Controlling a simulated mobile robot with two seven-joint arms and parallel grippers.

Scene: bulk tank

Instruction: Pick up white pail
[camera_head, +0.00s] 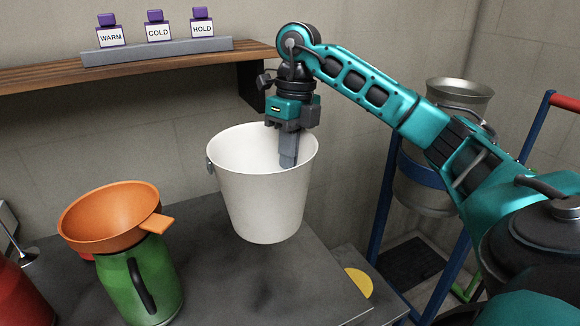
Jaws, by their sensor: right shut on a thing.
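The white pail (262,204) is in the middle of the head view, over the grey worktop. It looks upright, with its open top facing me and a round handle lug on its left side. My right gripper (289,160) comes down from above at the pail's rim, with its visible finger inside the mouth. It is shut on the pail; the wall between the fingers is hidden. Whether the pail's base touches the worktop is hard to tell. My left gripper is not in the view.
A green jug (140,280) with an orange funnel (110,215) on top stands left of the pail. A wooden shelf (190,67) holds bottles labelled WARM, COLD and HOLD. A metal can (425,180) stands in a blue frame at right. The worktop's edge lies right of the pail.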

